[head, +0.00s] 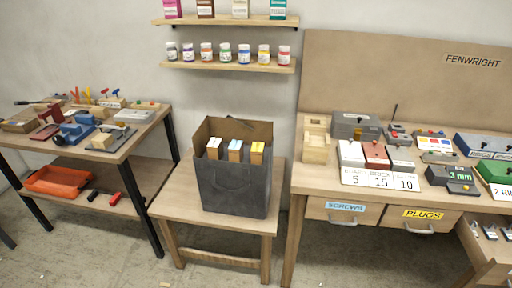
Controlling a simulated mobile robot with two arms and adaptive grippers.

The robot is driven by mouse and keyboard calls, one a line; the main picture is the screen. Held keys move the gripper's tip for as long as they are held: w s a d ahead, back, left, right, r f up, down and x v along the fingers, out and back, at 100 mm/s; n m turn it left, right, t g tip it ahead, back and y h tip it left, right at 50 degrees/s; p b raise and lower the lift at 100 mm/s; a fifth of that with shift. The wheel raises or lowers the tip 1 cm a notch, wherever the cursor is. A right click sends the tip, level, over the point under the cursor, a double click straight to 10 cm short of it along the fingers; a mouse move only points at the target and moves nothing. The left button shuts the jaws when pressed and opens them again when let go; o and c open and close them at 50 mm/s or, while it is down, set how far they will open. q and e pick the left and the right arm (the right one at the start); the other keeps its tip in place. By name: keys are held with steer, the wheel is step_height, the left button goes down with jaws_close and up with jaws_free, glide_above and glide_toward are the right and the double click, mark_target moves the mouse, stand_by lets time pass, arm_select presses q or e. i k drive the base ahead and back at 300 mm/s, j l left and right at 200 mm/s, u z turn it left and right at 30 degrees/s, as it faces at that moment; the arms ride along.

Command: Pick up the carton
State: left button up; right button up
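A dark grey open bag (240,190) stands upright on a small wooden table (180,208). Three slim cartons stick up out of it side by side: a white one (214,150) at the left, a blue one (235,152) in the middle and a yellow-orange one (257,154) at the right. Their lower parts are hidden inside the bag. On the upper wall shelf stand more boxes: magenta (173,9), brown (206,10), cream (240,10) and teal (278,11), cut off by the top edge. I cannot tell which is the task's carton. Neither gripper is in view.
Several small jars stand on the lower shelf (228,66). A tool-covered bench (150,122) stands left, with an orange tray (58,180) below. A workbench (320,180) with boxes, number cards and labelled drawers stands right. An open drawer (478,243) juts out. Floor in front is mostly clear.

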mark_target(214, 146)
steer(key=i+l+u, duration=0.1)
steer(key=i+l, duration=0.55)
steer(key=i, duration=0.1)
